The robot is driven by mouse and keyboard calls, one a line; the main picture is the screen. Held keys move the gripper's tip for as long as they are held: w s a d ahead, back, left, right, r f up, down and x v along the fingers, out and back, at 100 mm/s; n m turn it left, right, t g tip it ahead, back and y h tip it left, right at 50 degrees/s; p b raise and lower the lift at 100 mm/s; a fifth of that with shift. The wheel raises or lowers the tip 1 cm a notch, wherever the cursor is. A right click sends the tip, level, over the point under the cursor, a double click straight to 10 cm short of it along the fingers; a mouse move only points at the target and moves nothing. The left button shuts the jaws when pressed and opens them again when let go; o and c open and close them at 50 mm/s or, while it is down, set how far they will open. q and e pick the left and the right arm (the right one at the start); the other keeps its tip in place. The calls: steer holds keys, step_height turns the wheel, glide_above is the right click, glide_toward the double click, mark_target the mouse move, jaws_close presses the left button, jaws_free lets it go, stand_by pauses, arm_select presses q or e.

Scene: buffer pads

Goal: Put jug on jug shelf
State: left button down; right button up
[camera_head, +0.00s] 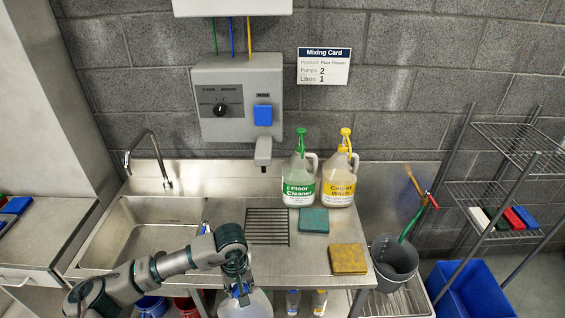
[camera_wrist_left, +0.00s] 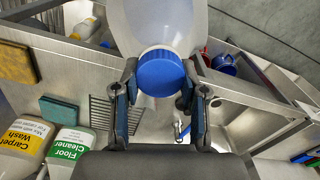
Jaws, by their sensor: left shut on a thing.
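A translucent white jug (camera_head: 250,305) with a blue cap is at the lower middle of the head view, in front of the counter's front edge. My left gripper (camera_head: 240,287) is shut on the jug near its top. In the left wrist view the jug (camera_wrist_left: 162,22) extends away between the fingers of my left gripper (camera_wrist_left: 160,82), its blue cap (camera_wrist_left: 160,72) between them. The jug's lower part is cut off in the head view. I cannot tell for sure which shelf is the jug shelf. My right gripper is not in view.
The steel counter (camera_head: 295,262) holds a Floor Cleaner bottle (camera_head: 299,188), a Carpet Wash bottle (camera_head: 338,188), a green pad (camera_head: 314,220) and a yellow pad (camera_head: 348,259). A sink (camera_head: 150,225) is left. Small bottles (camera_head: 293,302) stand under the counter. A wire rack (camera_head: 520,150) and grey bucket (camera_head: 395,262) are right.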

arm_select(q)
steer(key=w+a+f+m, duration=0.2)
steer(key=a+f+m, duration=0.1)
steer(key=a, duration=0.5)
steer(key=shift+f, duration=0.6)
steer(key=shift+d, duration=0.15)
